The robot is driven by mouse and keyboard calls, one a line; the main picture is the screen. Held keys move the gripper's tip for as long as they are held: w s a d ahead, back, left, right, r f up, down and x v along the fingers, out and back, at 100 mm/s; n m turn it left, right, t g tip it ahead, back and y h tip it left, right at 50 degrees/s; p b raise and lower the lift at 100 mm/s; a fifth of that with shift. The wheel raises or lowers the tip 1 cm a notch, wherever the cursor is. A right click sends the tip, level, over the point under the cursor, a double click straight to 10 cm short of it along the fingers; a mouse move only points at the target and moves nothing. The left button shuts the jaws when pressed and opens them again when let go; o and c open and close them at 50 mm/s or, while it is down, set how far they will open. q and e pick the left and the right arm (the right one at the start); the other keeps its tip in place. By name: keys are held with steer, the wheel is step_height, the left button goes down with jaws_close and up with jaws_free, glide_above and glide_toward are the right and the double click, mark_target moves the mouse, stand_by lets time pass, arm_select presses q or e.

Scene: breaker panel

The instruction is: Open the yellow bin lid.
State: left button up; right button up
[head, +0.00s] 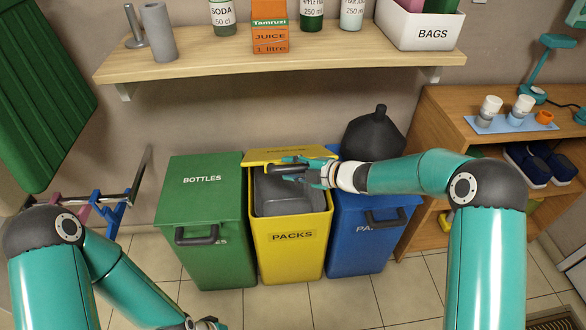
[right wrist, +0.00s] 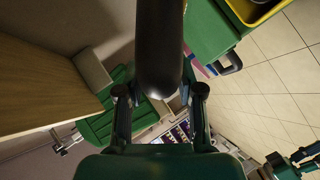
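The yellow bin (head: 288,258), marked PACKS, stands between a green and a blue bin. Its yellow lid (head: 290,154) is raised and tilted up at the back, and the grey inside shows below it. My right gripper (head: 306,172) is at the lid's dark handle (head: 284,169). In the right wrist view the dark handle (right wrist: 159,50) lies between the two fingers, which look closed on it. My left gripper (head: 208,323) is low at the bottom edge, mostly cut off; its finger state is unclear.
The green bin (head: 200,195) on the left is shut. A wooden shelf (head: 200,66) with cartons and bottles hangs above. A wooden cabinet (head: 440,120) stands right.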

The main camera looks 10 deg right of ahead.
steer(key=shift+o, duration=0.7)
steer(key=shift+s+d, duration=0.1)
steer(key=shift+d, duration=0.05)
steer(key=shift+s+d+r, duration=0.1)
steer(key=shift+s+d, duration=0.05)
steer(key=shift+d, duration=0.1)
steer(key=v, duration=1.1)
steer(key=shift+c, duration=0.2)
